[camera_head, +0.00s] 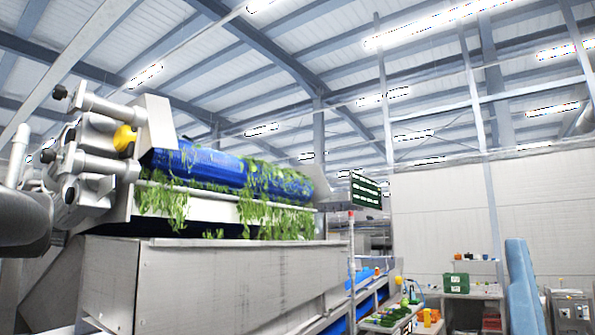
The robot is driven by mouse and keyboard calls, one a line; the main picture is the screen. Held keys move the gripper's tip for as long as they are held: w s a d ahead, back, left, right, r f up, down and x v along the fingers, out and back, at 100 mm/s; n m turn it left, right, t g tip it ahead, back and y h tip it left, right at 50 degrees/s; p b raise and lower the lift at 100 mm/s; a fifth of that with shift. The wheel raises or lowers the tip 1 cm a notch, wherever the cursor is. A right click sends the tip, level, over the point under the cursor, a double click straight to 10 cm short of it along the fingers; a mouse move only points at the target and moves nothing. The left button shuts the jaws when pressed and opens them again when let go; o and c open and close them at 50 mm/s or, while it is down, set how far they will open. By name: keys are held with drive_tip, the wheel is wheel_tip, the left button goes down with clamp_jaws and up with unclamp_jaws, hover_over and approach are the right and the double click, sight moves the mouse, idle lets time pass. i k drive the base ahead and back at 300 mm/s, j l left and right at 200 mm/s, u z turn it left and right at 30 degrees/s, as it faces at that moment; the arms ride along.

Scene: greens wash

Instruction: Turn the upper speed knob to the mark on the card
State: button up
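A round yellow part (124,138) sits on the end plate of the greens machine, at the upper left; I cannot tell whether it is a speed knob. Small black knobs (60,92) show on the pale rods at the machine's left end. No mark can be made out on them. A dark green board with white lines of writing (365,190) hangs right of the machine; its text is too small to read, and I cannot tell if it is the card. My gripper is not in view.
A blue roller (200,165) draped with wet greens (285,182) lies above a large metal hopper (210,280). A low table (385,320) with greens and bottles stands at lower right, near a green crate (456,283) and a tall light-blue object (522,285).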

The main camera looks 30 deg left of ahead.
sight(60, 92)
drive_tip(key=j+u, duration=0.25)
drive_tip(key=u, duration=0.2)
drive_tip(key=j+u, duration=0.2)
drive_tip(key=u, duration=0.2)
drive_tip(key=i+j+u, duration=0.15)
drive_tip(key=u, duration=0.3)
drive_tip(key=i+j+u, duration=0.1)
drive_tip(key=j+u, duration=0.15)
drive_tip(key=u, duration=0.2)
